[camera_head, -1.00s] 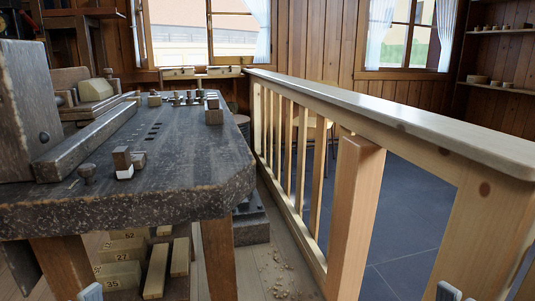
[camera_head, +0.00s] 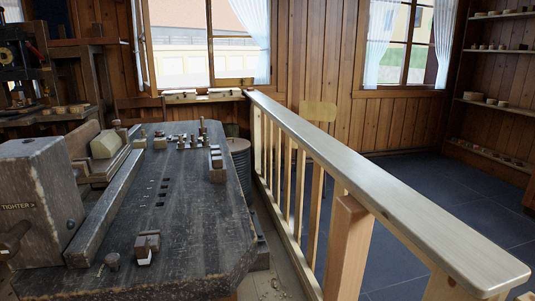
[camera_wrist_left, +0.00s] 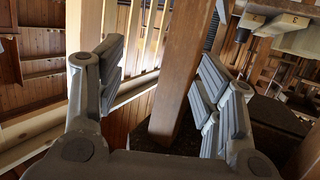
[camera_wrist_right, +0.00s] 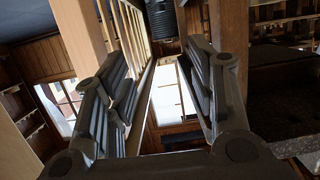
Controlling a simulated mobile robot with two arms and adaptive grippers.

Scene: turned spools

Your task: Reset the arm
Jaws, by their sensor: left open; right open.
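My left gripper (camera_wrist_left: 160,100) is open and empty in the left wrist view, its two grey jaws spread wide. A brown wooden post shows beyond the gap between its jaws. My right gripper (camera_wrist_right: 165,100) is open and empty in the right wrist view. A bright window and the slats of a railing show beyond it. Neither gripper is visible in the head view now. The dark worn workbench (camera_head: 195,230) fills the left of the head view.
A wooden railing (camera_head: 390,205) runs along the right of the bench, with a narrow gap between. Several small pieces stand at the bench's far end near a block stack (camera_head: 217,165). A wooden vise (camera_head: 40,195) stands at left. Dark floor (camera_head: 480,215) lies clear beyond the railing.

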